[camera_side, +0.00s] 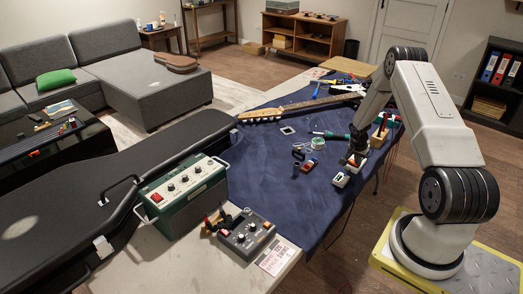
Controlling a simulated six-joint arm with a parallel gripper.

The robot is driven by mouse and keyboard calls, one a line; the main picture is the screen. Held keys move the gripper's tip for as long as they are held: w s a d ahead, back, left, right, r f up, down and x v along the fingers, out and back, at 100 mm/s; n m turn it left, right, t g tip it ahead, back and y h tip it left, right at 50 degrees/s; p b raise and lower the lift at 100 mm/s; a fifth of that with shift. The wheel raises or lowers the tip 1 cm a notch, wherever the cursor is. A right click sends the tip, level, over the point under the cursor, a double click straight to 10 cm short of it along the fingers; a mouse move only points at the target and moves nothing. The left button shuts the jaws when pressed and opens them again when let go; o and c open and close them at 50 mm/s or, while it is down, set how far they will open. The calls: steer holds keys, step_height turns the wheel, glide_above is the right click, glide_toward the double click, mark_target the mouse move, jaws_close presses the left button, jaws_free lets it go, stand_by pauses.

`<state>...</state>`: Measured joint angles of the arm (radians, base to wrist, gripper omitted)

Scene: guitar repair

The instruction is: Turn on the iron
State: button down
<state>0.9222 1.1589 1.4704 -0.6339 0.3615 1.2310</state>
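No thing in view is plainly marked as the iron. A green-handled tool (332,135), either a soldering iron or a screwdriver, lies on the blue cloth just left of my gripper. My gripper (354,161) points down right over a small light box with some red on it (361,167), at the right part of the cloth. I cannot tell whether it touches the box. The fingers are dark and small, so their opening is unclear. A wooden stand with red and dark upright parts (380,133) is behind and right of my gripper. Any switch is too small to make out.
A small white device (340,180) and a red-and-dark item (308,166) lie near on the blue cloth (265,180). A guitar neck (290,108) lies behind. A green amplifier (183,196), a grey control box (246,235) and a black case (60,195) are at left.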

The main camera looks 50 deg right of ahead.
steer(key=shift+s+f, duration=0.3)
steer(key=shift+f, duration=0.1)
steer(key=shift+w+r, duration=0.2)
steer(key=shift+w, duration=0.6)
steer(key=shift+w+a+r, duration=0.1)
steer(key=shift+r, duration=0.2)
steer(key=shift+s+r, duration=0.2)
steer(key=shift+r, duration=0.5)
steer(key=s+d+v, duration=0.1)
steer(key=s+v, duration=0.1)
steer(key=v, duration=1)
steer(key=shift+s+r, duration=0.2)
steer(key=shift+s, duration=0.15)
